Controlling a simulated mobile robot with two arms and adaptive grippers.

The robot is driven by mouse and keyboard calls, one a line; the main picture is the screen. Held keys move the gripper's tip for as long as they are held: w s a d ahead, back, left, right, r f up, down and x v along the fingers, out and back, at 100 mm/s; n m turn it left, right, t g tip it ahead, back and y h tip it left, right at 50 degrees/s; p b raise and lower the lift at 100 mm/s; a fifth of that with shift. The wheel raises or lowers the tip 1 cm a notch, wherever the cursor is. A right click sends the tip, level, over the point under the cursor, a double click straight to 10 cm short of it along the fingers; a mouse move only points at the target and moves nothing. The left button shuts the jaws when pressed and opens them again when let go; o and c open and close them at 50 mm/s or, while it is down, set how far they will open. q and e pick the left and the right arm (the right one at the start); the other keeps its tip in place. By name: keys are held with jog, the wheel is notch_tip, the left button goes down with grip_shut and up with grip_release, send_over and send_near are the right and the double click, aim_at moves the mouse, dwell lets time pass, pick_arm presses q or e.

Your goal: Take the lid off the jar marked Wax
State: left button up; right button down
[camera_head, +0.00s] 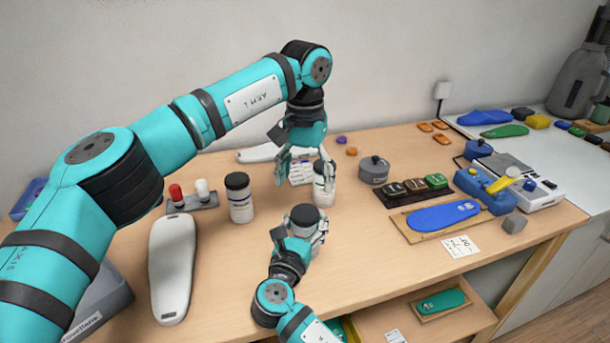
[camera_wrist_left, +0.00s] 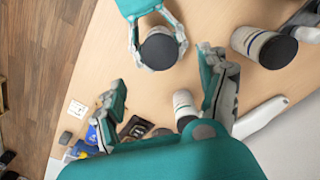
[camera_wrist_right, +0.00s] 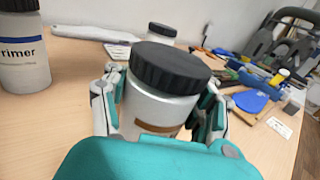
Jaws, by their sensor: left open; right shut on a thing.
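A white jar (camera_head: 310,233) with a black lid (camera_head: 305,214) is upright in my right gripper (camera_head: 303,240), which is shut around its body. In the right wrist view the jar (camera_wrist_right: 157,108) shows a brown label band, its wording hidden, and the lid (camera_wrist_right: 168,67) is on. I cannot tell whether its base touches the table. My left gripper (camera_head: 304,168) is open and empty, fingers pointing down, behind and above the held jar. A second white jar (camera_head: 323,190) stands beside its fingers; it shows between them in the left wrist view (camera_wrist_left: 184,102).
A Primer jar (camera_head: 240,207) with a black lid stands to the left. A white shoe last (camera_head: 172,268) lies at the table's left. A grey lidded pot (camera_head: 374,171), a dark tray of colored blocks and a blue insole (camera_head: 443,215) lie to the right. The front middle is bare.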

aim_at(305, 212)
pick_arm(q)
jog(key=shift+f+m, duration=0.1)
jog(key=shift+m, duration=0.5)
jog(key=shift+f, duration=3.9)
